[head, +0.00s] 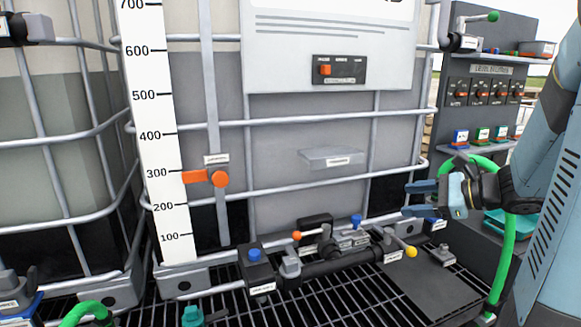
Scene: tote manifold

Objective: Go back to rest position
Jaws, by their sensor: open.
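My gripper (420,199) is at the right of the head view, on the end of my blue-grey arm. Its two blue fingers point left and stand apart, with nothing between them. It appears in front of the right part of the caged grey tote (280,140), above the manifold's right end. Whether it touches anything there is hard to tell, but it looks free.
A manifold (335,262) with orange, blue and yellow-knobbed handles sits low on a black grating. A blue-button box (256,270) stands left of it. A green hose (508,240) hangs by my arm. A switch panel (483,90) stands behind at the right.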

